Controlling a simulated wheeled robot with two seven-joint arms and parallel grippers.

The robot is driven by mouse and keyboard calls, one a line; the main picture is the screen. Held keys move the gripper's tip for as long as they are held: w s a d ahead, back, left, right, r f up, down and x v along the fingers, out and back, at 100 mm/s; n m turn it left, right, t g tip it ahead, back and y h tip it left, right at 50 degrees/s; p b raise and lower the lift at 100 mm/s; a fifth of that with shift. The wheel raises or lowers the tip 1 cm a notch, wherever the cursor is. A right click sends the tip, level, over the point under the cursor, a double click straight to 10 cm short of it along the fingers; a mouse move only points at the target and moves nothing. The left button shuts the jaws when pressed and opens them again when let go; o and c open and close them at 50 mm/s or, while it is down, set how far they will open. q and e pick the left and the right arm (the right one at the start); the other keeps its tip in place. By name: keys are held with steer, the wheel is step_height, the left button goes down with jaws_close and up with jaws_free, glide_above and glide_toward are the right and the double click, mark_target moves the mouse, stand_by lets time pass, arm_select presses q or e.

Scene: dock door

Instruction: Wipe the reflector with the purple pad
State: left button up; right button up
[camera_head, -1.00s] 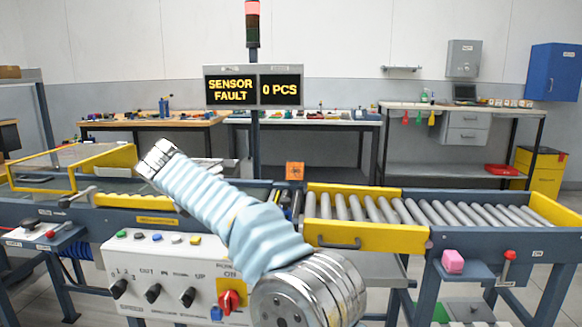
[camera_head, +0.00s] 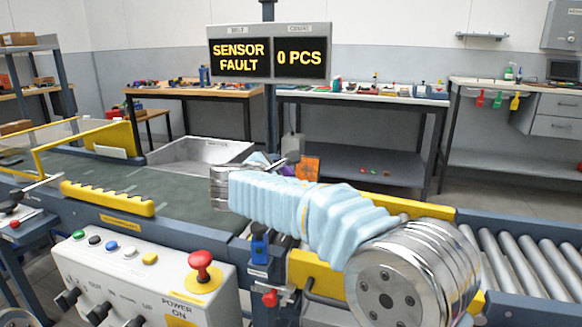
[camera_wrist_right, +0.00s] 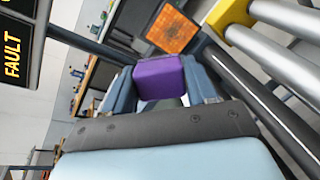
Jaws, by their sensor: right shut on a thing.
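The orange square reflector (camera_head: 308,167) stands upright on the far side of the conveyor. It also shows in the right wrist view (camera_wrist_right: 172,27), just beyond the purple pad (camera_wrist_right: 159,76). My right gripper (camera_wrist_right: 163,92) is shut on the purple pad, with a blue-grey finger on either side. In the head view a small purple part of the pad (camera_head: 287,170) shows left of the reflector, with most of it hidden by my wrist. A gap seems to lie between pad and reflector, but I cannot tell how wide. My left gripper is out of view.
A blue sensor (camera_head: 260,246) stands on the near conveyor edge below my right arm. A red stop button (camera_head: 201,266) is on the control box at front left. Rollers (camera_head: 530,262) lie right, a metal bin (camera_head: 198,153) behind the belt, and a display post (camera_head: 270,110) close by.

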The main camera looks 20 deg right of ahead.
mark_target(296, 168)
steer(key=shift+a+p+x, duration=0.2)
steer(key=shift+p+x, duration=0.15)
steer(key=shift+x, duration=2.3)
steer(key=shift+w+d+f, duration=0.25)
steer(key=shift+w, duration=0.2)
steer(key=shift+w+d+f, duration=0.25)
steer(key=shift+w+f, duration=0.05)
steer(key=shift+w, duration=0.1)
steer(key=shift+d, duration=0.1)
